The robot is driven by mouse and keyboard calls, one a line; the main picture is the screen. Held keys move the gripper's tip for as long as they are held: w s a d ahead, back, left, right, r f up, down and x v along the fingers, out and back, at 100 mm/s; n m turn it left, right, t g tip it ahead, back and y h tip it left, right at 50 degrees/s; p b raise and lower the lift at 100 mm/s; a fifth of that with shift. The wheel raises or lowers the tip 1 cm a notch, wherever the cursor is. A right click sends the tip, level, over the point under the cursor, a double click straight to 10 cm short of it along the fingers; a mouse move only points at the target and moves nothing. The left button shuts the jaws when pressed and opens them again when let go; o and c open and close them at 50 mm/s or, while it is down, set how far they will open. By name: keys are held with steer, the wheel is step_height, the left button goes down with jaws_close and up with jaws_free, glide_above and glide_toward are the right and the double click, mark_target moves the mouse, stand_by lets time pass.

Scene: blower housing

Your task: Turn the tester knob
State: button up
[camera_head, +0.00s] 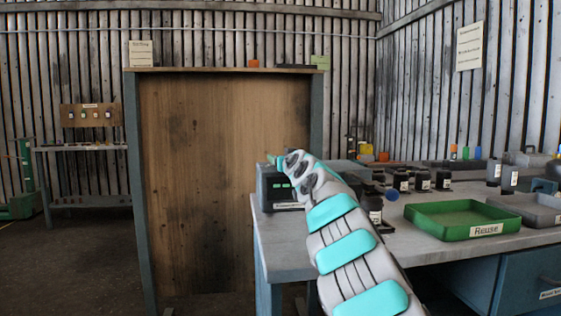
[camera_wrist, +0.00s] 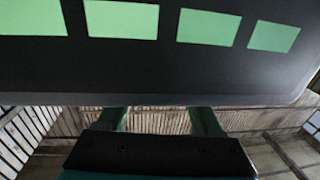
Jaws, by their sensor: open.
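The tester (camera_head: 268,187) is a dark box with small green display segments and a pale label, at the left end of the workbench. In the wrist view the tester's dark face (camera_wrist: 150,75) fills the upper part, with a row of green rectangles very close to the camera. My gripper (camera_wrist: 160,120) shows below that face, its two green fingers apart and nothing seen between them. In the head view my arm reaches over the bench to the tester, and my wrist covers its right part. I cannot make out the knob in either view.
The workbench (camera_head: 285,237) carries a green tray (camera_head: 425,219) labelled Reuse, a grey tray (camera_head: 533,209) and several black bottles right of my arm. A blue round item (camera_head: 392,195) lies near my forearm. A tall wooden panel (camera_head: 220,170) stands behind and left of the tester.

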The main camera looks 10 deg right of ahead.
steer(key=s+b, duration=0.5)
steer(key=shift+s+d+f, duration=0.15)
steer(key=shift+d+f, duration=0.1)
steer(key=shift+f, duration=0.05)
steer(key=shift+s+r+b, duration=0.25)
steer(key=shift+s+b, duration=0.25)
steer(key=shift+s, duration=0.4)
steer(key=shift+d, duration=0.1)
